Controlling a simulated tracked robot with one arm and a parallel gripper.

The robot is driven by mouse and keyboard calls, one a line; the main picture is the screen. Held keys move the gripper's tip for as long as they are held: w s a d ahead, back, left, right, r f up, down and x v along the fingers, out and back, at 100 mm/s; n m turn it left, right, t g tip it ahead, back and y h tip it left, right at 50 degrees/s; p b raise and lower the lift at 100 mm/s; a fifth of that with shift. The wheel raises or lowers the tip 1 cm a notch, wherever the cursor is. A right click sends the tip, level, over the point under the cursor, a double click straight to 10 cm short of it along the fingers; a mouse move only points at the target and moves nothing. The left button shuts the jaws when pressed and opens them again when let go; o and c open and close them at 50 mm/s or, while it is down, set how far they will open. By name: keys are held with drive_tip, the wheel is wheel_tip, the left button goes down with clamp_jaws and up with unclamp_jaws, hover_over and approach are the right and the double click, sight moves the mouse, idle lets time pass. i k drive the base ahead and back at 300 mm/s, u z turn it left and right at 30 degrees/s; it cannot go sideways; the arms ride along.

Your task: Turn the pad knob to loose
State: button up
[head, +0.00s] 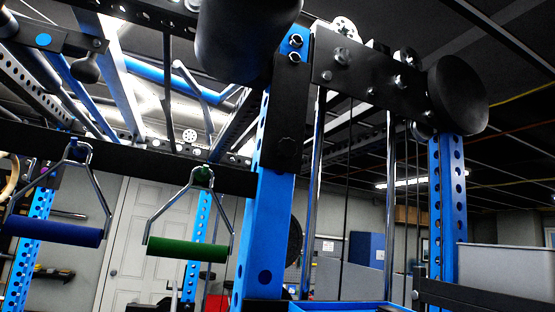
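No part in the head view can be told for certain as the pad knob, and no loose marking can be read. A large black rounded pad-like shape (245,40) hangs at the top centre, cut by the top edge. A black round disc-shaped part (457,95) sits at the right end of a black bracket (370,78). A small dark ball-ended part (85,68) hangs at the upper left. My gripper is not in the picture, so its place relative to these parts does not show.
A blue upright (265,235) stands at the centre and another (448,210) at the right. A blue handle (52,231) and a green handle (185,247) hang at the left. A grey box (505,270) is at the lower right. A pale door (150,245) is behind.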

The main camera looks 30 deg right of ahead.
sight(286, 148)
drive_tip(key=i, duration=0.95)
drive_tip(key=u, duration=0.1)
